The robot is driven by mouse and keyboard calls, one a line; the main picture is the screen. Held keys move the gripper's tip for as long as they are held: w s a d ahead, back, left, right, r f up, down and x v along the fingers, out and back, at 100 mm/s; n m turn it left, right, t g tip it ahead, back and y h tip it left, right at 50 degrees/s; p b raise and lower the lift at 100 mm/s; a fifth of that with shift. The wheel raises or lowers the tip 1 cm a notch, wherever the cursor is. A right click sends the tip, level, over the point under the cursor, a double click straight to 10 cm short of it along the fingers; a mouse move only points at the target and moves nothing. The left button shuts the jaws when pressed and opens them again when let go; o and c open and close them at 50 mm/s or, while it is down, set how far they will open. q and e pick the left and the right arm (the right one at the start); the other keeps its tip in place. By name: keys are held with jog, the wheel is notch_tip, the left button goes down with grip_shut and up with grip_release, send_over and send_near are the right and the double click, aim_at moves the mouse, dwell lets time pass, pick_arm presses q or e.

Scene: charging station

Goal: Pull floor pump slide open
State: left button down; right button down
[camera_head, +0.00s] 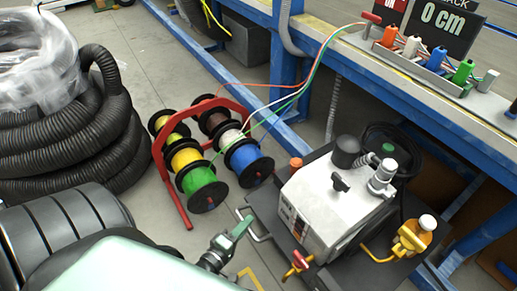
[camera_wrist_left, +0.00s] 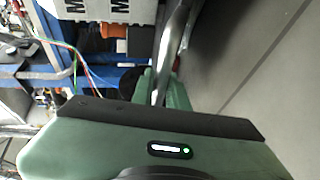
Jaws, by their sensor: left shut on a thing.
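The floor pump (camera_head: 335,205) is a white and grey box with dark fittings on top. It stands on a dark slide tray (camera_head: 385,274) beside the blue bench. A bent metal handle (camera_head: 254,226) sticks out from the tray's left side. It also shows as a shiny bar (camera_wrist_left: 170,45) in the left wrist view. My left gripper (camera_head: 236,231) has green fingers and is shut on this handle. In the left wrist view the fingers (camera_wrist_left: 166,92) are at the bar, partly hidden by the gripper body. My right gripper is not in view.
A red rack (camera_head: 162,165) of cable spools stands left of the pump, with wires running to the bench (camera_head: 430,95). Black hoses (camera_head: 60,140) are stacked at far left. A yellow-orange bottle fitting (camera_head: 411,240) stands right of the pump. Grey floor shows between rack and tray.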

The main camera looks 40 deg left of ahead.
pick_arm(q)
jog(key=shift+s+a, duration=0.3)
jog(key=shift+s, duration=0.55)
jog(key=c, duration=1.4)
grip_release()
